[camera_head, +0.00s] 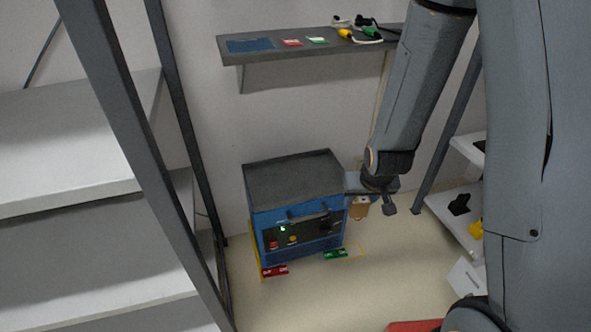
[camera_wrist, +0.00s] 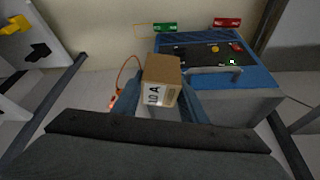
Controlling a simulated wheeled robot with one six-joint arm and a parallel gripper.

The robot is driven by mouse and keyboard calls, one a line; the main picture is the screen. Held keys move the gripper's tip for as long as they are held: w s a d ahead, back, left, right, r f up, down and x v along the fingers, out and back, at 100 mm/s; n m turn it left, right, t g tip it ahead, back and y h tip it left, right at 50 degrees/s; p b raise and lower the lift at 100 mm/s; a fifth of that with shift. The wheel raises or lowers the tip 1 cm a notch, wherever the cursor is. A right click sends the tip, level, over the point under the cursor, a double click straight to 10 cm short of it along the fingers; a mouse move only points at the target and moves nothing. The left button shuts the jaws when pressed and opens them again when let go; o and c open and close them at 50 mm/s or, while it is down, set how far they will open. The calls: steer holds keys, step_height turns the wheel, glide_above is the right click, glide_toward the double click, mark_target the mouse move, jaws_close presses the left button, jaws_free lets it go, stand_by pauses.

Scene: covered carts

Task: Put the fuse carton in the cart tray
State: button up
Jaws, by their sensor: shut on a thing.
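The fuse carton is a small brown cardboard box (camera_wrist: 162,72) with a white printed label, seen in the wrist view. My gripper (camera_wrist: 158,92) is shut on it, one finger on each side. In the head view the carton (camera_head: 359,209) shows partly below my gripper (camera_head: 362,193), just right of a blue cabinet (camera_head: 300,222) with a grey top. The carton is held above the floor; I cannot tell whether it touches the cabinet. The cabinet's front has a handle, a green light, and red and yellow buttons. I cannot make out a cart tray for certain.
A grey wall shelf (camera_head: 262,66) above holds a blue mat, small cards and tools. A white rack (camera_head: 455,220) stands at right, light shelves (camera_head: 70,140) at left. Red (camera_head: 275,271) and green (camera_head: 335,254) labels lie before the cabinet. A red surface (camera_head: 412,326) shows at the bottom edge.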

steer(key=shift+n, duration=0.5)
steer(key=r+p, duration=0.2)
steer(key=a+r+p, duration=0.1)
steer(key=r+p, duration=0.1)
steer(key=r, duration=0.1)
steer(key=a+r+p, duration=0.1)
steer(key=r+p, duration=0.2)
steer(key=shift+s, duration=0.4)
steer(key=w+a+f+n+g+y+p, duration=0.1)
steer(key=w+a+n+g+y+p, duration=0.1)
steer(key=a+n, duration=0.8)
steer(key=w+a+y+p, duration=0.1)
steer(key=w+a, duration=0.1)
steer(key=a, duration=0.3)
steer(key=shift+f+n+y, duration=0.3)
steer(key=shift+f+n, duration=0.1)
steer(key=shift+w, duration=0.25)
